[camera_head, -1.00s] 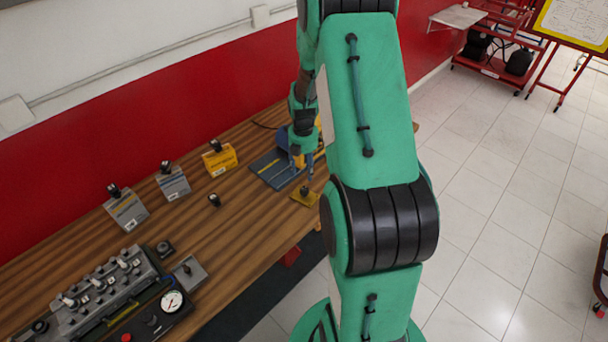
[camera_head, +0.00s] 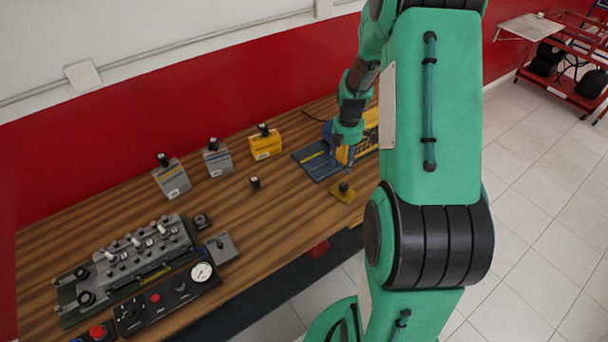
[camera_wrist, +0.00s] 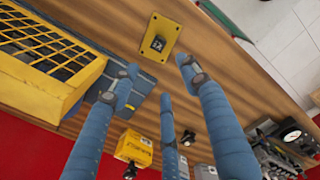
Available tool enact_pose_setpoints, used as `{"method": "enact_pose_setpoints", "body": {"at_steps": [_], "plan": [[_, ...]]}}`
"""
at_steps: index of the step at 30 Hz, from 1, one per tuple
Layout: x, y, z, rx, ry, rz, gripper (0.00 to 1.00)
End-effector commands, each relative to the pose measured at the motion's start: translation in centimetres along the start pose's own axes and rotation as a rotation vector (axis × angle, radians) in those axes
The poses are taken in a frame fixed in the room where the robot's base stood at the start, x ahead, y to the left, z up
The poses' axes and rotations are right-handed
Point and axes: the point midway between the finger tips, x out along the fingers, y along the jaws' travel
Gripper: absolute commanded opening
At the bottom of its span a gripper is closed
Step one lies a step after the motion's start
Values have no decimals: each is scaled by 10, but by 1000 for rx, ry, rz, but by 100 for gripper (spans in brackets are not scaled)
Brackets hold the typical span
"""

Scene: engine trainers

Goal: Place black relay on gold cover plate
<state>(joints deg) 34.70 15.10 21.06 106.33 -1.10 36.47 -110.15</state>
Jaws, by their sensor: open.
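The gold cover plate (camera_head: 338,196) lies on the wooden table near its front edge, and it also shows in the wrist view (camera_wrist: 170,27). A black relay (camera_head: 344,186) stands on the plate, seen near its middle in the wrist view (camera_wrist: 158,44). My gripper (camera_head: 343,160) is above and just behind the plate in the head view. Its blue fingers (camera_wrist: 158,76) are spread open and empty in the wrist view, apart from the relay.
A dark blue-grey plate (camera_head: 315,164) and a yellow caged unit (camera_head: 368,135) sit behind the gripper. Another small black part (camera_head: 255,183) stands left on the table. Grey boxes (camera_head: 172,180) and a yellow box (camera_head: 265,146) line the back; a trainer panel (camera_head: 130,255) lies left.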

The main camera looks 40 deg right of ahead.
Motion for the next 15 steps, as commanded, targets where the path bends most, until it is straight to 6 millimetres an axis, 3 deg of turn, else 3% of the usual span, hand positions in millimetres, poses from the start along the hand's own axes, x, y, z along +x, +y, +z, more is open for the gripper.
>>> {"method": "enact_pose_setpoints", "body": {"at_steps": [7,15], "plan": [[-71,-2,-46,145,-12,61,46],[-154,-25,-110,357,2,138,46]]}}
